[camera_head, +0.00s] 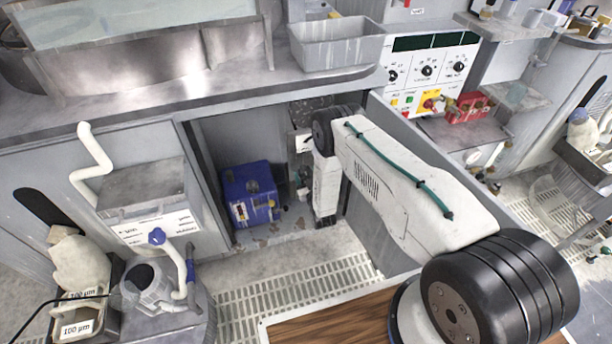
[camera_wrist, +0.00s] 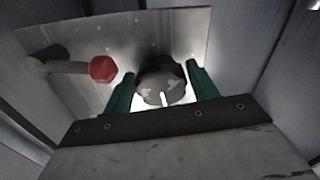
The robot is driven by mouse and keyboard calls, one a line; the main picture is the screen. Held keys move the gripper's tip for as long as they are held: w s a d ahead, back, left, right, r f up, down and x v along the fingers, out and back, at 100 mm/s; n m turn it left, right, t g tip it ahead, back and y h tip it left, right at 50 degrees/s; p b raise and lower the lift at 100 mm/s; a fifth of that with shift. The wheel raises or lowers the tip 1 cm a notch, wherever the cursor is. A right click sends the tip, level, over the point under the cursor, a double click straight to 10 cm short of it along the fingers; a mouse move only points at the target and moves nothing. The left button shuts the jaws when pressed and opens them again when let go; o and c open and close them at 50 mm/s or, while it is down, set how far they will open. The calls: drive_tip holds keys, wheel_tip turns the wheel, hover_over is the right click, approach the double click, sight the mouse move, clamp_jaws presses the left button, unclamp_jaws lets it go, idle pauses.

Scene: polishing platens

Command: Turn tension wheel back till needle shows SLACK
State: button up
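In the wrist view a dark, worn round knob (camera_wrist: 163,80) with a white mark on its lower part sits on a metal plate (camera_wrist: 190,30). It may be the tension wheel; no label shows on it. The green fingers of my gripper (camera_wrist: 161,78) stand one on each side of the knob, close to its edges. I cannot tell whether they touch it. No needle or SLACK mark can be made out in either view. In the head view my arm reaches down into the opening under the bench, and my gripper cannot be made out there.
A lever with a red end (camera_wrist: 103,69) sticks out left of the knob, near the left finger. Grey walls flank the plate. In the head view a blue box (camera_head: 251,195) stands left of my arm, and a control panel (camera_head: 430,72) is at upper right.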

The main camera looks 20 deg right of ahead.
drive_tip(key=shift+s, duration=0.1)
drive_tip(key=s, duration=0.7)
drive_tip(key=shift+s, duration=0.3)
drive_tip(key=shift+f, duration=0.1)
